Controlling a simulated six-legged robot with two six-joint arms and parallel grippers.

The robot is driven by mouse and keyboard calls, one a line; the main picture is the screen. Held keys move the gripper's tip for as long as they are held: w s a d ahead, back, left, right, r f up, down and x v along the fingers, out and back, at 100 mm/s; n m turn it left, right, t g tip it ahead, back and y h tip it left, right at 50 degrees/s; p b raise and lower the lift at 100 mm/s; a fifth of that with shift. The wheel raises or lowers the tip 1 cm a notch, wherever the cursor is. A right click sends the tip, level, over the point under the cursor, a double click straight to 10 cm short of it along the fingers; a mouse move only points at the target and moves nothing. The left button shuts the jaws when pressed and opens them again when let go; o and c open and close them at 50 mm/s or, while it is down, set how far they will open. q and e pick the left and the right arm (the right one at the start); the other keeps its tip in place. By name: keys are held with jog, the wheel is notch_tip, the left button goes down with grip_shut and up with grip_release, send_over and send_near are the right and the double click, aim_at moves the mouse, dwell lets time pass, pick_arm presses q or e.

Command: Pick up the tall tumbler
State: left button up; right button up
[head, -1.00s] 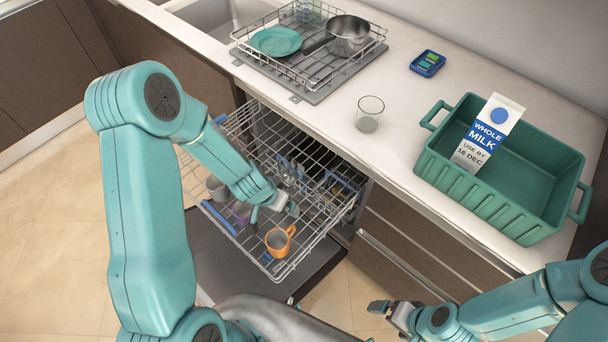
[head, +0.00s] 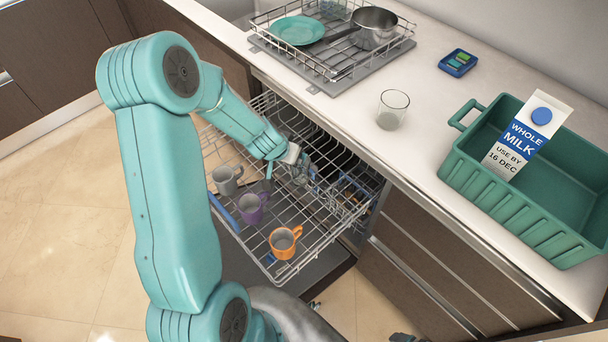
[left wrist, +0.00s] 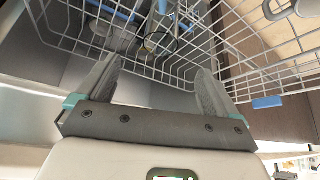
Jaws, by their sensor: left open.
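My left gripper (head: 283,176) is open and empty over the pulled-out dishwasher rack (head: 265,262). In the left wrist view its two fingers (left wrist: 158,72) are spread apart, pointing at the rack. A clear glass (left wrist: 160,40) stands in the rack beyond and between the fingertips, apart from them. In the head view the clear glassware beside the gripper is partly hidden and hard to make out. Another clear glass (head: 392,109) stands upright on the counter. I cannot tell which glass is the tall tumbler. Only a dark bit of my right gripper (head: 404,338) shows at the bottom edge.
A grey mug (head: 226,180), a purple mug (head: 252,208) and an orange mug (head: 285,243) sit in the rack. The counter holds a wire drainer (head: 345,72) with a plate and pan, a blue tray (head: 457,62), and a green crate (head: 508,217) with a milk carton (head: 523,137).

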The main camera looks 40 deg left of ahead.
pick_arm(q)
jog(key=b+x, duration=0.4)
jog(key=x, duration=1.2)
jog(key=shift+a, duration=0.2)
jog(key=shift+r, duration=0.1)
jog(key=c, duration=1.2)
notch_tip(320, 180, up, 10)
jog(key=p, duration=0.8)
